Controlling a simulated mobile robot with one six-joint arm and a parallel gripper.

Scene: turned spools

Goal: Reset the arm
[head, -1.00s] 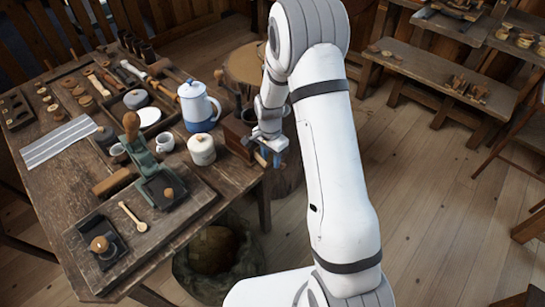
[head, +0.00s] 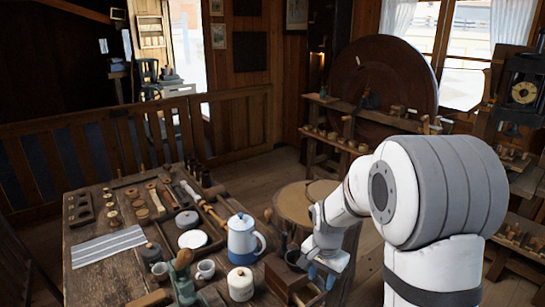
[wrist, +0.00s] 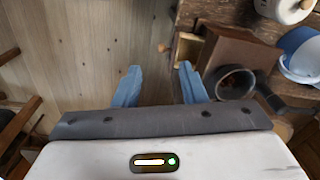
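My gripper (head: 318,274) is at the right edge of the wooden table (head: 88,212) in the head view, next to a wooden box. In the wrist view my gripper (wrist: 158,84) shows two blue fingers spread apart, with only floor and the table edge behind the gap. It is open and empty. My white arm is bent, with its large joint at the right of the head view.
A wooden box (head: 284,279), a blue and white pot (head: 243,240) and a white lidded jar (head: 240,284) stand close to my gripper. A tree-stump block (head: 295,203) is behind it. The wrist view shows open floor (wrist: 75,60) at left.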

